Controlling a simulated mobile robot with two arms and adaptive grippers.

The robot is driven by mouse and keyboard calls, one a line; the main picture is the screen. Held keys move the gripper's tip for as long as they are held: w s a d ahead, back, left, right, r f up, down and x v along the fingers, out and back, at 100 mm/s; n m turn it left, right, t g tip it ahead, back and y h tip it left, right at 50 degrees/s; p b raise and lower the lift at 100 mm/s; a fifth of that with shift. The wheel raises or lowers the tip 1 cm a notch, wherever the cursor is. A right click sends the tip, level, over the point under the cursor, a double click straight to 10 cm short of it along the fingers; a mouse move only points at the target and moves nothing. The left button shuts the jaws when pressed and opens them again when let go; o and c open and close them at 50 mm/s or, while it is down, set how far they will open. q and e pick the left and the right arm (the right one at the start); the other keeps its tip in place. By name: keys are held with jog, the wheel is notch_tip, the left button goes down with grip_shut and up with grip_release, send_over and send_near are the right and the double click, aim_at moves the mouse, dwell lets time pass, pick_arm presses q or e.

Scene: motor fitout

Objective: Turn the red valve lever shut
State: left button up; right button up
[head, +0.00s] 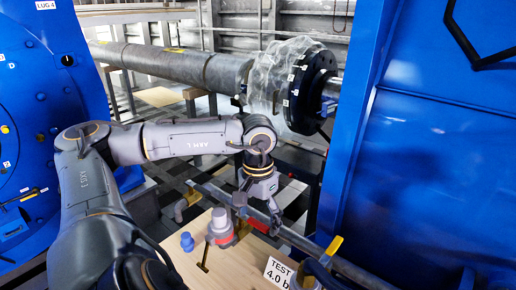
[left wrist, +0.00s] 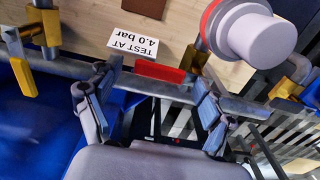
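The red valve lever (left wrist: 160,76) lies along a grey pipe in the left wrist view, beside the white "TEST AT 4.0 bar" sign (left wrist: 146,44). It also shows as a small red piece under my gripper in the head view (head: 257,225). My left gripper (head: 257,209) points down over the pipe with its fingers spread. In the left wrist view the lever shows between the fingers of my left gripper (left wrist: 151,84); I see no clear contact. The lever's pivot is partly hidden. My right gripper is not in view.
A grey cylinder (head: 219,224) with a red ring and a small blue piece (head: 187,241) stand on the wooden board (head: 205,270). A yellow-handled valve (head: 333,246) is to the right. Large blue housings (head: 430,140) flank the space. A black-flanged shaft (head: 309,86) lies behind.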

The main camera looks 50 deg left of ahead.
aim_at(258, 224)
pick_arm(q)
jog(key=shift+r, duration=3.75)
